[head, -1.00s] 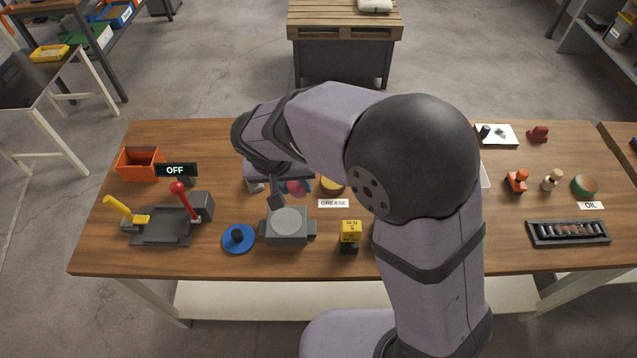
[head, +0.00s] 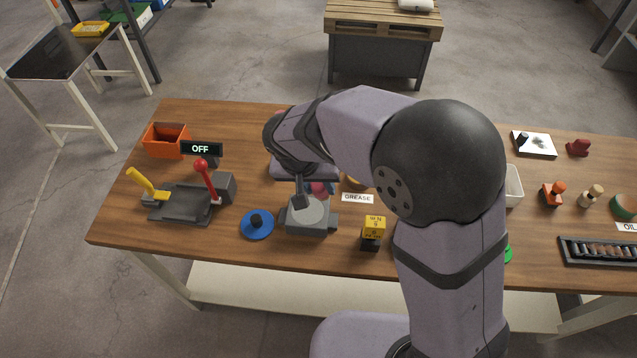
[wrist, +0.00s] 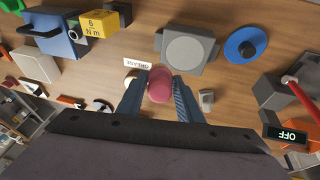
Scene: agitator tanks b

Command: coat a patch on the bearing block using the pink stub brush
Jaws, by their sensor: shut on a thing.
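The bearing block (head: 308,226) is a grey block with a pale round top, on the near middle of the bench. It also shows in the wrist view (wrist: 189,52). My gripper (wrist: 161,78) is shut on the pink stub brush (wrist: 159,88), whose rounded pink end shows between the two fingers. In the head view the pink brush (head: 320,188) shows just behind the block, partly hidden by my wrist. One finger overlaps the block's round top there. I cannot tell whether the brush touches the block. No coated patch can be made out.
A GREASE label (head: 357,197) lies right of the brush, with a yellowish round pot (head: 356,182) mostly hidden behind my arm. A blue disc (head: 257,223) and a lever station (head: 183,206) lie left. A yellow-topped torque gauge (head: 373,232) stands right.

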